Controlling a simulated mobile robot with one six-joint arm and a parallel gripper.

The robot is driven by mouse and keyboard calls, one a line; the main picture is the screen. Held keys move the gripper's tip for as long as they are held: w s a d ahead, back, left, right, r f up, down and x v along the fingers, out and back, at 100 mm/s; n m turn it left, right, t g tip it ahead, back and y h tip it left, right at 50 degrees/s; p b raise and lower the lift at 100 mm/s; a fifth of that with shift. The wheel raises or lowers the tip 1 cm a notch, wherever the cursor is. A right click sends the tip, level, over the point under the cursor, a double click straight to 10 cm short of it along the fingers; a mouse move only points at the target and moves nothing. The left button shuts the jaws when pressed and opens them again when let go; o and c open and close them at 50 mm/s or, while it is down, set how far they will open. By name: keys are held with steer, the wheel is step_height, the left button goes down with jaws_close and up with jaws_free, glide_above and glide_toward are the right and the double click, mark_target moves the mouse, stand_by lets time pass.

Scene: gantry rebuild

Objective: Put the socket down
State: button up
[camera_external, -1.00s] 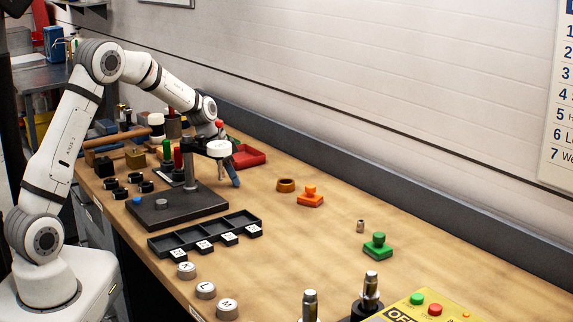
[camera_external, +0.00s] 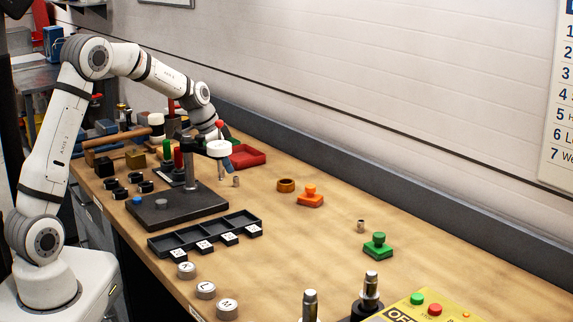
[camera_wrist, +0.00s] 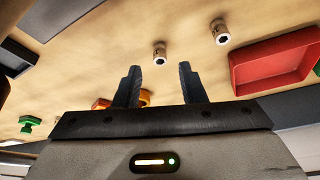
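A small metal socket (camera_external: 236,181) stands on the wooden bench just below my gripper, apart from it. Two sockets show in the wrist view: one (camera_wrist: 220,32) at upper right and a smaller-looking one (camera_wrist: 160,52) beyond the gap between my fingers. I cannot tell for sure which matches the external view. My gripper (camera_wrist: 160,85) is open, with nothing between its two dark fingers. In the external view it hangs above the bench, partly hidden behind a white disc (camera_external: 219,148) on a post.
A red tray (camera_wrist: 275,62) lies close to the sockets. An orange ring (camera_external: 286,185), an orange block (camera_external: 310,198), another socket (camera_external: 360,226) and a green block (camera_external: 378,246) stand rightward along the bench. A black compartment tray (camera_external: 205,232) lies in front. Bench between these is clear.

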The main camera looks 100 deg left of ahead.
steer(key=v, duration=0.7)
steer(key=shift+r, duration=0.1)
